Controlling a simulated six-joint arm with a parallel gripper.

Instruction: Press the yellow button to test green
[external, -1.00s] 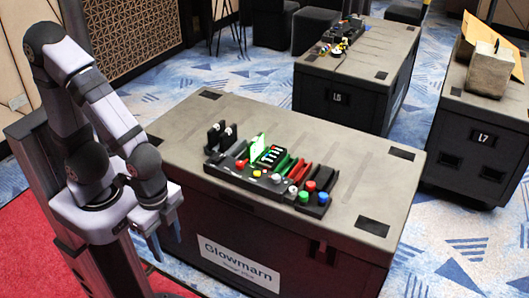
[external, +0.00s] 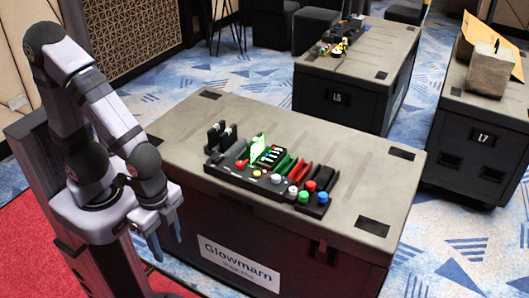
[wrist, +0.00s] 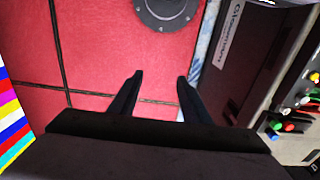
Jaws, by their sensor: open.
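The yellow button (external: 256,173) is a small round cap on the front row of a dark control panel (external: 232,172) on the black case. It also shows at the right edge of the wrist view (wrist: 314,77). A green button (external: 303,196) is toward the row's right end. My gripper (external: 166,243) points down, left of the case and well apart from the panel. In the wrist view its two fingers (wrist: 160,76) are spread and empty over red floor.
The panel's other buttons include a red one (external: 241,163), a blue one (external: 322,197) and white ones. The labelled case (external: 370,180) has bare top on both sides of the panel. Other cases, L5 (external: 365,60) and L7 (external: 462,125), stand farther back.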

